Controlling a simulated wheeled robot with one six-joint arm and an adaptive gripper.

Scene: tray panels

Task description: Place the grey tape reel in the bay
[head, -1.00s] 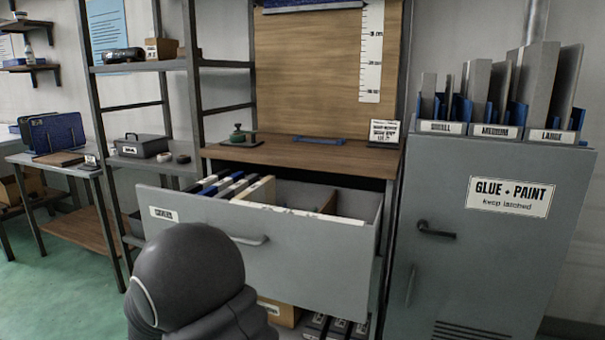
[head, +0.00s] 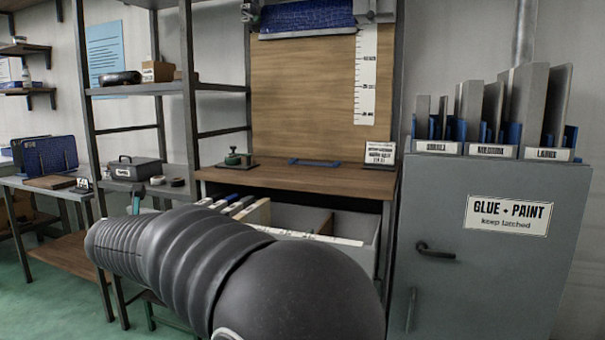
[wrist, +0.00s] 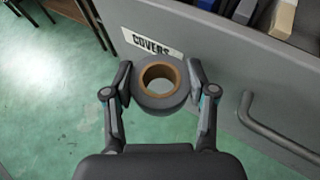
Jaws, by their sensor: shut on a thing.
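In the wrist view my gripper (wrist: 160,84) is shut on the grey tape reel (wrist: 160,104), a ring with a brown card core. Its fingers press on the reel's left and right sides. The reel is above the green floor, just outside the open drawer's front (wrist: 228,70), which is labelled "COVERS". In the head view my arm hides my gripper, the reel and most of the drawer front. Which space is the bay, I cannot tell.
Upright blue, white and tan covers (head: 240,207) fill the drawer's left part. The drawer handle (wrist: 268,122) sticks out in the wrist view. A grey cabinet (head: 480,275) stands at right. A shelf at left holds a grey box (head: 135,170) and small round rolls (head: 158,180).

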